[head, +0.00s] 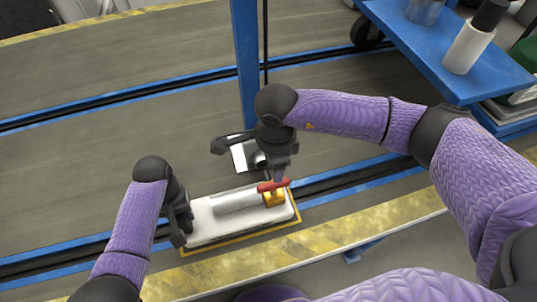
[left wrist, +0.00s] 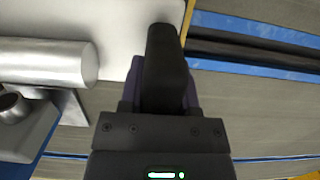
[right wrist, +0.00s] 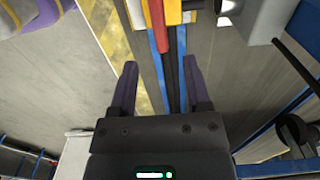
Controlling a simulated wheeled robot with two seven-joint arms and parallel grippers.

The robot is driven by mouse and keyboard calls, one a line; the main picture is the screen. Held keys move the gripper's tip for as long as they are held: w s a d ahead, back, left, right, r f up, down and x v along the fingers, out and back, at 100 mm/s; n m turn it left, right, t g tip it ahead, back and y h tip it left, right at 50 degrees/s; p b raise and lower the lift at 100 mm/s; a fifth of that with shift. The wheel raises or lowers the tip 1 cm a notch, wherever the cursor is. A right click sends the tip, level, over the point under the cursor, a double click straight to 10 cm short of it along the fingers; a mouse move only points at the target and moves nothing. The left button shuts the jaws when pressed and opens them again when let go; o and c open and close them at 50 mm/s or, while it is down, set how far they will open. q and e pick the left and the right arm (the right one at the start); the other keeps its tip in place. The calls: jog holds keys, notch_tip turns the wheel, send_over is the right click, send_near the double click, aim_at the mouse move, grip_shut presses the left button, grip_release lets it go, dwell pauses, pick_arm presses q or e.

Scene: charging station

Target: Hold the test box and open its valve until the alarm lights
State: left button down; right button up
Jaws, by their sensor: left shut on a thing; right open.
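The test box is a white slab (head: 205,228) with a silver cylinder (head: 238,201) and a yellow valve body (head: 274,199) on top. A red valve handle (head: 272,185) sits on the yellow body, lying roughly along the cylinder. My left gripper (head: 183,222) is shut on the left end of the slab; the left wrist view shows its finger against the white slab (left wrist: 118,22). My right gripper (head: 280,175) is above the red handle. In the right wrist view its fingers (right wrist: 155,85) are open and empty, with the red handle (right wrist: 156,25) beyond the tips.
A grey-white device (head: 243,154) stands behind the box, near a blue post (head: 246,60). A yellow-striped edge (head: 350,228) runs along the front. A blue cart (head: 450,55) with a white bottle (head: 468,50) is at the upper right. The floor at left is clear.

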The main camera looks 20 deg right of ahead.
pick_arm(q)
jog(key=shift+c, duration=1.2)
grip_release()
pick_arm(e)
notch_tip(320, 180, up, 4)
pick_arm(q)
jog(key=r, duration=0.3)
jog(key=w+r, duration=0.1)
jog(key=r, duration=0.7)
jog(key=shift+w, duration=0.35)
jog(key=shift+s+r, duration=0.1)
jog(key=shift+r, duration=0.4)
pick_arm(e)
jog(key=shift+s, duration=0.1)
